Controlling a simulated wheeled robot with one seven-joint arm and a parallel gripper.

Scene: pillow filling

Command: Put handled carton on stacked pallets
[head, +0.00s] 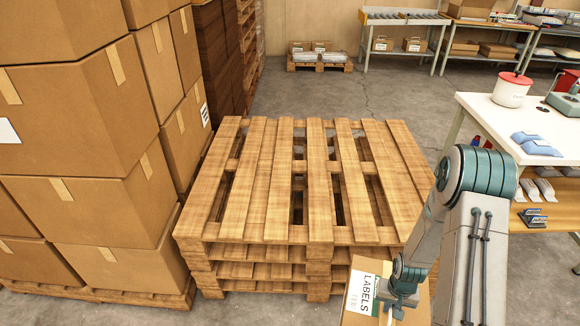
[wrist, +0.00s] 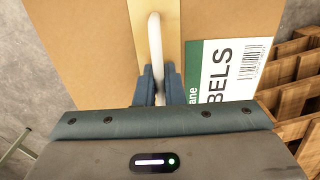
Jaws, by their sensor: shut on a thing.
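The handled carton (head: 360,274) is a cardboard box with a white and green "LABELS" sticker, low at the front right in the head view. In the wrist view the carton (wrist: 90,50) fills most of the picture, with a white handle (wrist: 155,45) along its tape strip. My gripper (wrist: 158,90) is shut on that handle; in the head view my gripper (head: 398,308) is over the carton. The stacked pallets (head: 268,185) stand in the middle, with a bare slatted top. The carton is in front of their near right corner. Its underside is hidden.
Tall stacked cartons (head: 80,110) stand on a pallet close to the left. A white-topped workbench (head: 470,110) with a red-lidded tub (head: 511,90) is at the right. Shelves and a low pallet of boxes (head: 320,62) are at the back. Open floor (head: 385,95) lies behind the stacked pallets.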

